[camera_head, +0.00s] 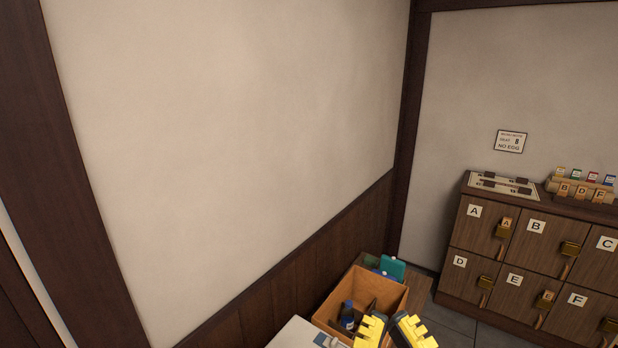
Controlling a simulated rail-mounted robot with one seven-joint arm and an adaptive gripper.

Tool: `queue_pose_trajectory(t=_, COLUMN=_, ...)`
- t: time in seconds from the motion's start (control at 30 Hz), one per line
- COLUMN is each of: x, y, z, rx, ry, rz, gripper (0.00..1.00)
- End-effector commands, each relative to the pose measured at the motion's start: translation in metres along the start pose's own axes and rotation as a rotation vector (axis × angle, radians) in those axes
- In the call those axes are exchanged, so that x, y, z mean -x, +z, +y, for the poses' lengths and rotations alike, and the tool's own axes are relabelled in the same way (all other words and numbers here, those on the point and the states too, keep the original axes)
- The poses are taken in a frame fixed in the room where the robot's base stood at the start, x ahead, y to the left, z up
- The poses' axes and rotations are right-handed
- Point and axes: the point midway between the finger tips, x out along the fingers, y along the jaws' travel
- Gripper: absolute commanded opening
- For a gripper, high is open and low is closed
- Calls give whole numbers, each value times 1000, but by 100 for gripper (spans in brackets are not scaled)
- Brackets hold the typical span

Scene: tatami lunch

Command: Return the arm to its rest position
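My gripper (390,328) shows at the bottom edge, right of centre, with yellow ridged fingertips. The two fingertips stand apart with a gap between them, and I see nothing held in it. It appears in front of the near right part of a wooden box (389,287). The rest of my arm is out of view below the frame.
The wooden box holds a dark blue bottle (347,315); a teal item (392,267) is at its back. A pale surface (293,335) lies at its left. Lettered lockers (525,254) stand at right, with a tray (503,186) and tag rack (582,188) on top.

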Motion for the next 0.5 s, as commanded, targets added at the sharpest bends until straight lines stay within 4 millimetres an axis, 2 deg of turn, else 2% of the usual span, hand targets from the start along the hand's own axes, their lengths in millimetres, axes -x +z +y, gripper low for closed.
queue_pose_trajectory(t=0.03, x=-15, y=-38, z=0, rx=-1, ry=0, rz=-3, gripper=0)
queue_pose_trajectory(t=0.17, x=-35, y=-88, z=0, rx=-5, ry=-1, rz=-5, gripper=0)
queue_pose_trajectory(t=0.5, x=-90, y=-230, z=1, rx=-11, ry=-1, rz=-6, gripper=0)
